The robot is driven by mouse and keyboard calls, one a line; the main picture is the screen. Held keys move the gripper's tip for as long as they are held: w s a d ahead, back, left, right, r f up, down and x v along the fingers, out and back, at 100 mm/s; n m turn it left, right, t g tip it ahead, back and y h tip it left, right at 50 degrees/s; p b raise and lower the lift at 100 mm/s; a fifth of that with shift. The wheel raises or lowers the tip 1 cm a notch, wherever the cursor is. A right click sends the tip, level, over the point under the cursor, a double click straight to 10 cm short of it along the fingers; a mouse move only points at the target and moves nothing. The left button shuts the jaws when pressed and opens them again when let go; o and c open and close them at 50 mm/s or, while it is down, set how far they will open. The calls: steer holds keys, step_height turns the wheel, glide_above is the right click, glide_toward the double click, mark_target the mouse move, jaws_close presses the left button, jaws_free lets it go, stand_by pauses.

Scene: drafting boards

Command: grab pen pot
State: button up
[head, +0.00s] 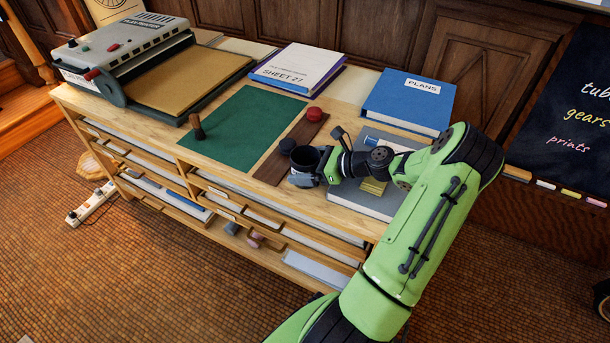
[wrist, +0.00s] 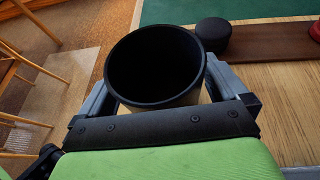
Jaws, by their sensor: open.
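The pen pot (head: 305,155) is a round cup with a dark, empty-looking inside, upright near the front edge of the wooden drawer cabinet. In the wrist view the pot (wrist: 155,60) fills the space between the two grey fingers of my gripper (wrist: 158,88), and a bit of tan outer wall shows below its rim. My gripper (head: 308,172) is open, with one finger on each side of the pot. I cannot tell whether either finger touches it. The pot's base is hidden by the gripper.
A black-topped knob (head: 288,145) and a red one (head: 315,113) stand on a brown strip (head: 276,166) close by. A green mat (head: 240,130) with a wooden-handled stamp (head: 197,127) lies left. A grey book (head: 377,204) lies under my wrist, with a blue binder (head: 408,102) behind.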

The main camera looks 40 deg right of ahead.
steer(key=shift+c, duration=0.5)
steer(key=c, duration=0.8)
